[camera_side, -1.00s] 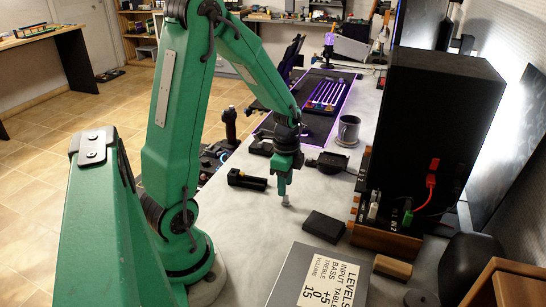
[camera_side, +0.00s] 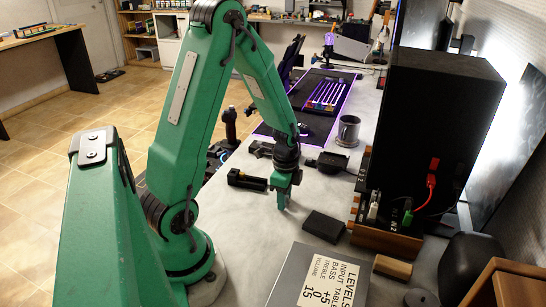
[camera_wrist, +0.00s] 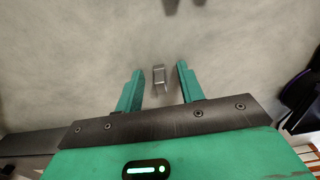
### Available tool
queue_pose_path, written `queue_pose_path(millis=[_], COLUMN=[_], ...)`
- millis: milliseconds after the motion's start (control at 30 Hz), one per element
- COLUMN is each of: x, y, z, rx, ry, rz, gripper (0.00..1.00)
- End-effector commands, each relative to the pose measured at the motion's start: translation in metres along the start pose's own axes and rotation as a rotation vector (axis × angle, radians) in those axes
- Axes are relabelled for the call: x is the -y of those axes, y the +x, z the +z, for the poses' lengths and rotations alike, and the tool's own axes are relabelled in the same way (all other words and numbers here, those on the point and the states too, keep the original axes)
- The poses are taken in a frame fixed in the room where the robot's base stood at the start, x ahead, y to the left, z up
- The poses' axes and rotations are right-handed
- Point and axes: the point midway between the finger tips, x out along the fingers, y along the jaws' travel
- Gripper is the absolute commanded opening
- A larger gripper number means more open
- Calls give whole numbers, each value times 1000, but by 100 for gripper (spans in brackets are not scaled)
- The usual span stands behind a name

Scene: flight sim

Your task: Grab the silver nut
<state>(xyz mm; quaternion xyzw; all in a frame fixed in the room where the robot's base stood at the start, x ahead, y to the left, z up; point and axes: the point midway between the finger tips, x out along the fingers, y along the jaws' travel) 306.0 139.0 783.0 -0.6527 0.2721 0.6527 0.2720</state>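The silver nut (camera_wrist: 159,75) is a small grey metal block on the grey worktop, seen in the wrist view. My gripper (camera_wrist: 160,69) is open, with one green finger to the left of the nut and one to the right. There is a visible gap on each side, and neither finger appears to touch it. In the side view my gripper (camera_side: 283,205) points down, low over the worktop. The nut cannot be made out there, as my gripper seems to cover it.
A black box (camera_side: 323,226) lies just right of my gripper, and a black cylindrical object (camera_side: 247,180) lies to the left. A grey mug (camera_side: 348,130) stands behind. A printed panel (camera_side: 322,277) lies in front. A tall black case (camera_side: 440,120) stands right.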

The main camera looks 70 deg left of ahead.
Motion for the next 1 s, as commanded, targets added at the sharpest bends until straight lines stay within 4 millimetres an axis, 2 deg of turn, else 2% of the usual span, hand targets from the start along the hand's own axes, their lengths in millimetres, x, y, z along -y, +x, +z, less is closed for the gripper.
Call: queue_pose_path(millis=[233,433,1000], x=[0,0,1], y=[0,0,-7], z=[0,0,0], rx=[0,0,-1], ry=[0,0,0], rz=[0,0,-2], gripper=[38,0,0])
